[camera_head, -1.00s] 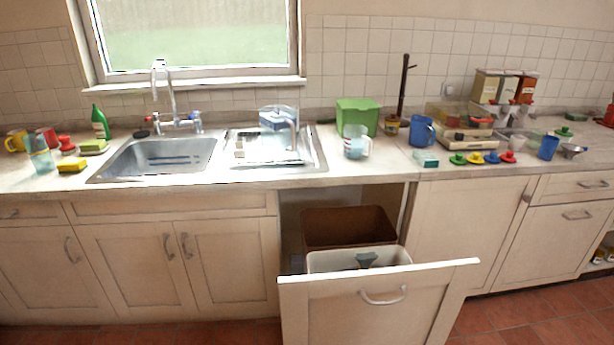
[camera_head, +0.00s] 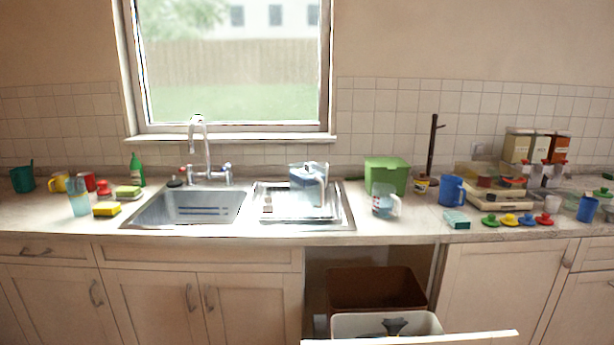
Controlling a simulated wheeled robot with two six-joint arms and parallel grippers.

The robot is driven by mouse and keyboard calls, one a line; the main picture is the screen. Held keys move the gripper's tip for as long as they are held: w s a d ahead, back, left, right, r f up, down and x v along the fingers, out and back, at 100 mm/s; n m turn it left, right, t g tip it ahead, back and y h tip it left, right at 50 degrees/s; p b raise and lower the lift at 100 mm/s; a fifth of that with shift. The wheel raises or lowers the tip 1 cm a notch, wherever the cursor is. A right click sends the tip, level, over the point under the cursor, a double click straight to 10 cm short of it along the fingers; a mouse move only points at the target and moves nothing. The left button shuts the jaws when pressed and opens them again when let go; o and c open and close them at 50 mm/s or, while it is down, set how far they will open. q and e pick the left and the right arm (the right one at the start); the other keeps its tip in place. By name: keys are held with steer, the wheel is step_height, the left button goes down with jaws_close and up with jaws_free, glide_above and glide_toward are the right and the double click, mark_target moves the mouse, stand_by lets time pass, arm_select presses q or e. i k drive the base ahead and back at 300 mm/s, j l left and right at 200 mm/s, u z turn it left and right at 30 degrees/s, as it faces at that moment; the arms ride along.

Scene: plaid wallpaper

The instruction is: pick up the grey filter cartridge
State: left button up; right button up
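I cannot clearly make out a grey filter cartridge. A dark grey object (camera_head: 394,327) lies in the white bin (camera_head: 345,324) of the pulled-out cabinet drawer; its shape is partly hidden, and I cannot tell what it is. A clear jug-like container with a bluish inside (camera_head: 308,177) stands on the drainer (camera_head: 283,214) right of the sink; I cannot tell what is inside it. Neither of my grippers shows in this view.
The sink (camera_head: 186,207) is set in the counter (camera_head: 400,226). A green box (camera_head: 386,177), a measuring jug (camera_head: 384,204) and a blue mug (camera_head: 452,190) stand to its right. The drawer front (camera_head: 430,338) sticks out below. Yellow and red items stand at the left.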

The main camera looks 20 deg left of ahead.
mark_target(306, 167)
steer(key=i+j, duration=0.3)
steer(key=j, duration=0.15)
steer(key=i+j+z, duration=0.4)
steer(key=j, duration=0.15)
steer(key=j+z, duration=0.2)
steer(key=i+j+z, duration=0.2)
steer(key=j, duration=0.25)
steer(key=k, duration=0.1)
